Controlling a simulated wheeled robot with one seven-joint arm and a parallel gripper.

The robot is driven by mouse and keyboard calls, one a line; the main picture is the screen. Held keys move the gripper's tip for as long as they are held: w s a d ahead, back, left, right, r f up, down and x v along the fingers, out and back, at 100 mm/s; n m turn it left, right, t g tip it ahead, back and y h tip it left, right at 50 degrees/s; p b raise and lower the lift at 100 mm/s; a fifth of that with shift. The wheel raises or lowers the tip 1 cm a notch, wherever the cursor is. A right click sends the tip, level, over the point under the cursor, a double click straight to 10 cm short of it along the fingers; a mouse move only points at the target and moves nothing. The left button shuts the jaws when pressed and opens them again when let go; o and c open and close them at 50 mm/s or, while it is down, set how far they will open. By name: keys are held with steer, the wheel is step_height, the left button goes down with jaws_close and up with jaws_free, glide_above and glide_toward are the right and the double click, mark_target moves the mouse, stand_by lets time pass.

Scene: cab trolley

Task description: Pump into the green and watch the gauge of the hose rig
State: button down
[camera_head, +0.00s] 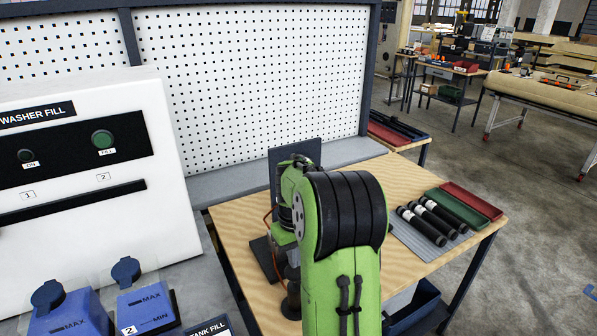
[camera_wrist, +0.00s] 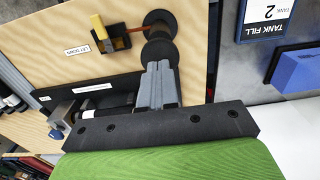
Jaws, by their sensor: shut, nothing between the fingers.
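The hose rig stands on the wooden bench behind my green arm. In the head view its dark upright plate (camera_head: 294,152) shows above the arm, and a thin orange hose (camera_head: 267,228) shows to the left. I see no gauge face or green zone. In the wrist view my gripper (camera_wrist: 158,68) is shut and empty. Its fingertips are at a black round knob-like part (camera_wrist: 158,20); I cannot tell whether they touch it. A yellow-ended lever (camera_wrist: 101,31) is beside it, near a "LET DOWN" label (camera_wrist: 89,50). My arm hides my gripper in the head view.
A white washer-fill panel (camera_head: 80,170) stands at the left, with blue-capped tanks (camera_head: 145,305) before it. Black cylinders (camera_head: 424,226) and green (camera_head: 457,208) and red (camera_head: 472,200) trays lie at the bench's right. A pegboard (camera_head: 250,70) closes the back.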

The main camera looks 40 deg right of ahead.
steer(key=shift+f, duration=0.1)
stand_by(0.4)
steer(key=shift+f+b, duration=1.8)
steer(key=shift+f, duration=0.5)
step_height(320, 180, up, 5)
steer(key=p, duration=0.4)
steer(key=shift+f, duration=0.1)
steer(key=shift+a, duration=0.1)
